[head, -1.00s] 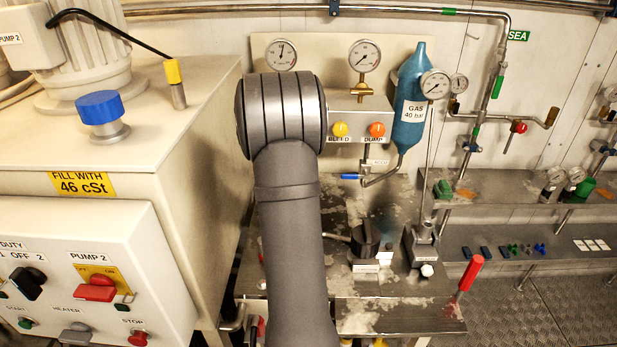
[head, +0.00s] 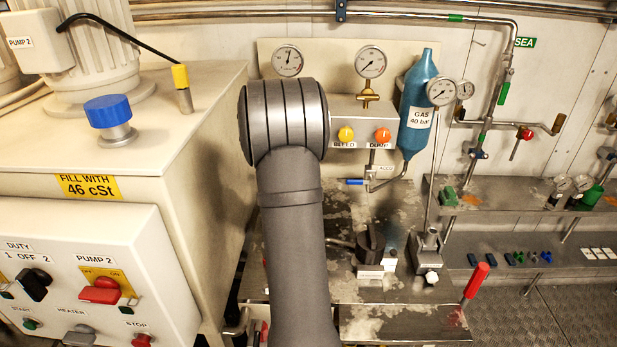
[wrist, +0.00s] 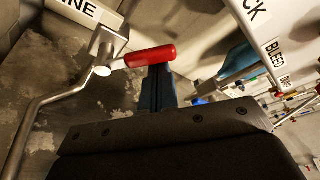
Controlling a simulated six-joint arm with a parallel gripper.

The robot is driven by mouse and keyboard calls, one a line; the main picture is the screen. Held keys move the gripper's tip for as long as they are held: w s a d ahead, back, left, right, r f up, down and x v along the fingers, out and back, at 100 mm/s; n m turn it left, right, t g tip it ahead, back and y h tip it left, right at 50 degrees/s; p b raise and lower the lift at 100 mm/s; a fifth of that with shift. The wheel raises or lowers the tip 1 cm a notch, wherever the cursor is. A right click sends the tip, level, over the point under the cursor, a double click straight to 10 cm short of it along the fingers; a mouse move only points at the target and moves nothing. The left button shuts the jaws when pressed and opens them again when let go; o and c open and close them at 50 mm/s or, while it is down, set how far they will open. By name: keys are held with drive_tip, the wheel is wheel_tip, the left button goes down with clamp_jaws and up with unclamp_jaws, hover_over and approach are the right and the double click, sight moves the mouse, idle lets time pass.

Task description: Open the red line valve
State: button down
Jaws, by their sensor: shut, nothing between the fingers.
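A valve with a red handle (wrist: 150,56) shows in the wrist view, on a metal body (wrist: 104,48) with a bent steel pipe. A white label ending in "INE" (wrist: 88,10) is beside it. My gripper (wrist: 158,88) is shut and empty; its dark blue fingers point at the red handle, and their tips are at or just behind its lower side. I cannot tell whether they touch. The handle sticks out sideways from the body. In the head view my arm hides the gripper and this valve.
A red-handled lever (head: 477,281) stands at the bench's right edge. A small red-knobbed valve (head: 525,134) is on the wall pipes. The blue gas bottle (head: 417,105), the yellow and orange knobs and a large cream tank (head: 190,150) surround the arm closely.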

drive_tip(key=a+r+n, duration=0.1)
drive_tip(key=n, duration=0.1)
drive_tip(key=a+r+n+t+h, duration=0.1)
drive_tip(key=n, duration=0.1)
drive_tip(key=shift+a, duration=0.45)
idle(0.5)
drive_tip(key=d, duration=0.5)
drive_tip(key=a+v, duration=0.1)
drive_tip(key=v, duration=0.9)
drive_tip(key=shift+f, duration=0.45)
drive_tip(key=shift+w, duration=0.15)
